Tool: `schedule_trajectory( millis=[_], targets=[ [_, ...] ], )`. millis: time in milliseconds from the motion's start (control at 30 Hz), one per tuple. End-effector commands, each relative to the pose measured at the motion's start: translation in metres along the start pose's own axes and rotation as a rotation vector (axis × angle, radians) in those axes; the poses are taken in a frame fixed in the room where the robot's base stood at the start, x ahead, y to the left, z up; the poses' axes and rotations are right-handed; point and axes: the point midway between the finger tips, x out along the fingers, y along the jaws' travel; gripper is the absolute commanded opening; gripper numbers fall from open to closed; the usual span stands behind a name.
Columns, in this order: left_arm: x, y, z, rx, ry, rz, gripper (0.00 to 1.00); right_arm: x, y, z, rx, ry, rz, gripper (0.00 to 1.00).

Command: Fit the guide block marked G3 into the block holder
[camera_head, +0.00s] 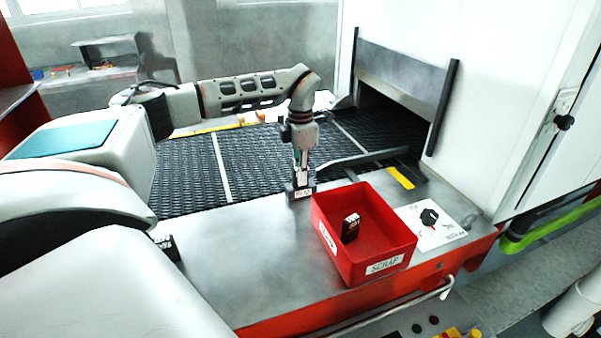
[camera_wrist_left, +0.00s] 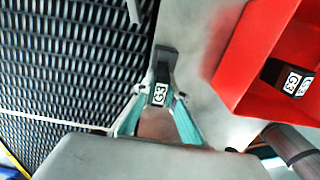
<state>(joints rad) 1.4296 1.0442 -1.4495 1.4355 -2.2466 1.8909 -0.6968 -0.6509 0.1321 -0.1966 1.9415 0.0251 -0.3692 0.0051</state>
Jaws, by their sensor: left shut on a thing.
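My left gripper (camera_head: 302,172) points down at the belt-side edge of the steel ledge, beside the red bin. In the left wrist view its teal fingers (camera_wrist_left: 158,112) are shut on a small dark guide block (camera_wrist_left: 159,95) with a white label reading G3. A dark piece, which looks like the block holder (camera_wrist_left: 165,58), shows just beyond the block. In the head view a black part with a white label (camera_head: 300,193) is at the fingertips, at ledge level. Whether the block is seated in the holder I cannot tell. My right gripper is not in view.
A red bin (camera_head: 382,268) labelled SCRAP stands right of the gripper, with another dark labelled block (camera_head: 350,228) inside. A black block (camera_head: 166,246) lies left on the ledge. The mesh belt (camera_head: 250,160) runs behind. Open ledge (camera_head: 235,260) lies left of the bin.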

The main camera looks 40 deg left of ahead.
Motion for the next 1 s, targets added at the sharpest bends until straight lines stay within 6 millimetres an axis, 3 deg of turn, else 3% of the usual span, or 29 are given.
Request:
schedule_trajectory(
  millis=[467, 500, 533, 1000],
  targets=[
    [0.011, 0.0, 0.0, -0.001, 0.0, -0.001, 0.0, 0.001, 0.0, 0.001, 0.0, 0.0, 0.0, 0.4],
    [0.011, 0.0, 0.0, -0.001, 0.0, 0.0, 0.22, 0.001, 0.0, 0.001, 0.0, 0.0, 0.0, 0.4],
    [0.011, 0.0, 0.0, -0.001, 0.001, 0.0, 0.29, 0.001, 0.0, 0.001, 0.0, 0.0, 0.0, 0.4],
    [0.006, 0.0, 0.0, 0.001, 0.0, 0.001, 0.31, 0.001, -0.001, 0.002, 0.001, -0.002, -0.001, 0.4]
  ],
)
